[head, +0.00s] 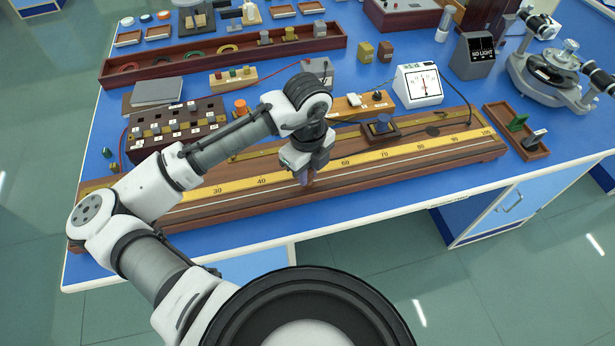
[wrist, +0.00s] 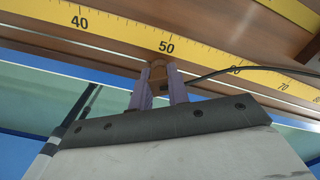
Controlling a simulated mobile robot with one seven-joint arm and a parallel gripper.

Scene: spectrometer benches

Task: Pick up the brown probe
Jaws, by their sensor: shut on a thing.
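The brown probe (wrist: 158,74) shows in the wrist view as a small brown block between my two purple-grey fingers. My gripper (wrist: 159,88) is shut on it. A thin black wire runs from beside the probe to the right. In the head view my gripper (head: 304,180) points down at the front part of the long wooden scale board (head: 410,168), near the 50 region of its yellow scale. The probe cannot be made out clearly there. Whether it touches the board is unclear.
A dark key box (head: 150,127) is at left. A small wooden tray (head: 530,145) lies right of the board. The bench's front strip is clear.

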